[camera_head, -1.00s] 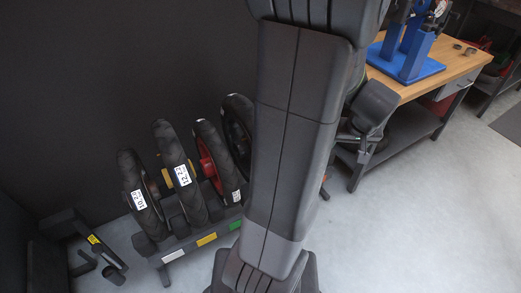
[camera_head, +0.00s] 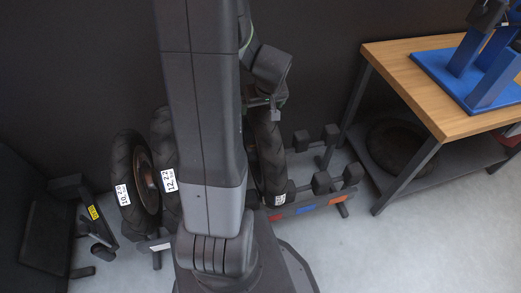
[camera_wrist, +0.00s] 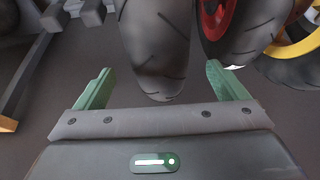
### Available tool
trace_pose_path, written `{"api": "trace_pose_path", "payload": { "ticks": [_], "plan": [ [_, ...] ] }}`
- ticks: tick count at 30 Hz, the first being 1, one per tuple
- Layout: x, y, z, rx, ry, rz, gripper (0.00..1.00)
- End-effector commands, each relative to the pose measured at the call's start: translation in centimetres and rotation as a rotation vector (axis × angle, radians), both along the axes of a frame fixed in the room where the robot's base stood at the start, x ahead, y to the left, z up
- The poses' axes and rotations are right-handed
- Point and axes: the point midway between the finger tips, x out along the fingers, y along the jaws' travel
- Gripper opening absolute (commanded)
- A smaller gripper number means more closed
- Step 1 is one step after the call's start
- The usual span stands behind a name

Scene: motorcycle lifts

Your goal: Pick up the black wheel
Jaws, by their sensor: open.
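The black wheel (camera_head: 268,155) stands upright in a floor rack, partly hidden by my arm in the head view. In the wrist view its dark tyre (camera_wrist: 157,45) fills the upper middle. My gripper (camera_wrist: 163,88) is open, with one green finger on each side of the tyre's lower end. I cannot tell whether either finger touches it. In the head view my gripper (camera_head: 270,106) is at the top of this wheel.
A red-rimmed wheel (camera_wrist: 214,20) stands close beside it, with a yellow-rimmed wheel (camera_wrist: 297,45) beyond. The rack (camera_head: 312,202) has empty slots to the right. A wooden workbench (camera_head: 405,60) stands further right, with a tyre (camera_head: 398,145) on its lower shelf. Grey floor is open in front.

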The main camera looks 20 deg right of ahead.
Motion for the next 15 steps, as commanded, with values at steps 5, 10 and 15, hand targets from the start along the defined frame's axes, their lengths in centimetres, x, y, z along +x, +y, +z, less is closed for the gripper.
{"api": "trace_pose_path", "payload": {
  "ticks": [5,10,15],
  "plan": [
    [0.6,-0.1,-1.5,-0.001,0.0,0.0,0.93],
    [1.1,-0.1,-2.5,0.0,0.0,-0.001,0.93],
    [2.3,-0.1,-4.6,0.0,0.002,0.001,0.93]
  ]
}}
